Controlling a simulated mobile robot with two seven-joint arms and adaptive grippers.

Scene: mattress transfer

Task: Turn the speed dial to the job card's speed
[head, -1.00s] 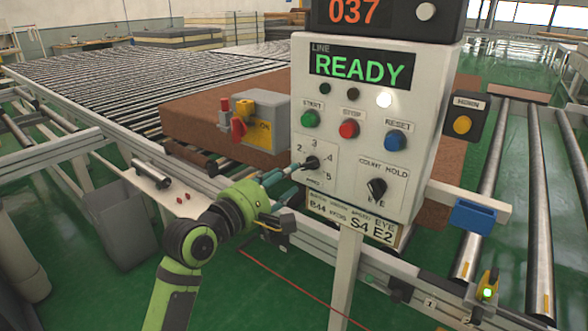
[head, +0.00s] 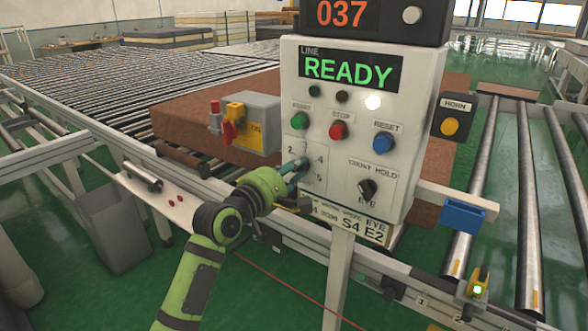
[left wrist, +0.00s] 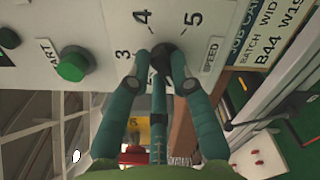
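The speed dial (left wrist: 165,49) is a dark knob on the grey line panel, with the numerals 3, 4 and 5 showing around it in the left wrist view. My left gripper (left wrist: 160,62) has its teal fingertips around the dial; whether they press on it is unclear. In the head view the left gripper (head: 300,166) covers the dial, so its pointer cannot be read. The job card (head: 350,224) below shows S4 and E2; it also shows partly in the left wrist view (left wrist: 262,45). My right gripper is not in view.
The green start button (head: 300,120), red stop button (head: 338,130) and blue reset button (head: 384,143) sit above the dial. The count/hold selector (head: 367,190) is to its right.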

